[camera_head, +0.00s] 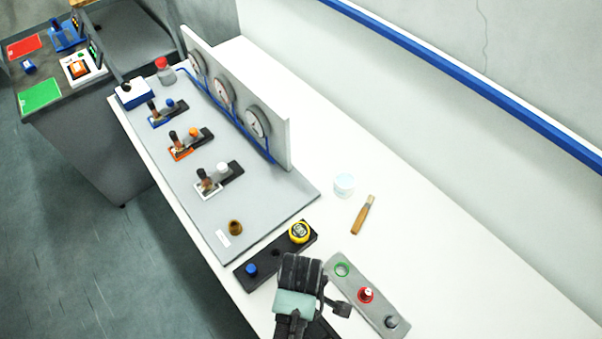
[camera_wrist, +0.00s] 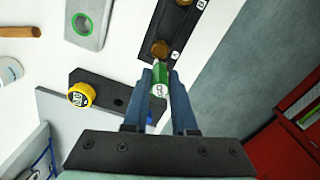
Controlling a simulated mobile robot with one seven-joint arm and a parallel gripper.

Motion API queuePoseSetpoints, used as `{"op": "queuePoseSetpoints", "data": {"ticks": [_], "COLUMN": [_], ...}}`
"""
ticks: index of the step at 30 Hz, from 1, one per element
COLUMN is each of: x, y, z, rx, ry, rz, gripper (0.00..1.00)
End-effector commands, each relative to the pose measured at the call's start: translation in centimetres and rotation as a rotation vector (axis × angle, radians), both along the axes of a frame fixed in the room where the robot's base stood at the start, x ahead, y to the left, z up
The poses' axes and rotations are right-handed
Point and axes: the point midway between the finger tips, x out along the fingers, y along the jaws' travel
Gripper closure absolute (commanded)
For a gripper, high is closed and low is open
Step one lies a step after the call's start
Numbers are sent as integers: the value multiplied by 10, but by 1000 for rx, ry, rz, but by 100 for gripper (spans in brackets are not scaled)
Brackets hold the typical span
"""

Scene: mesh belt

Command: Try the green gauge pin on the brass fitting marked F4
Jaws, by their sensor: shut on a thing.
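My gripper (camera_wrist: 160,76) is shut on the green gauge pin (camera_wrist: 160,73), which carries a white "GO" label. The pin points at a brass fitting (camera_wrist: 160,48) at the near end of a black rack (camera_wrist: 176,22) in the wrist view. The pin's tip overlaps the fitting's edge in the picture; I cannot tell whether they touch. The small white labels on the rack are too small to read, so I cannot tell which fitting is F4. In the head view my gripper (camera_head: 300,272) hides the pin and most of that rack.
The grey pin holder (camera_head: 354,281) has an empty green ring (camera_head: 342,269) and a red-ringed pin (camera_head: 366,295). A black block (camera_head: 275,256) bears a yellow dial gauge (camera_head: 299,232) and a blue knob (camera_head: 251,269). The right bench is clear.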

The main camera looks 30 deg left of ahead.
Motion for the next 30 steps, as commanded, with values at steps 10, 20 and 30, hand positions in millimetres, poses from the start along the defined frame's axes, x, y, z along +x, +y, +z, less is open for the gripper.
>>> {"op": "queuePoseSetpoints", "data": {"ticks": [10, 20, 30], "x": [0, 0, 0], "y": [0, 0, 0], "z": [-1, -13, -45], "rx": [0, 0, 0], "ry": [-1, -1, -1], "rz": [4, 4, 4], "gripper": [100, 100, 100]}}
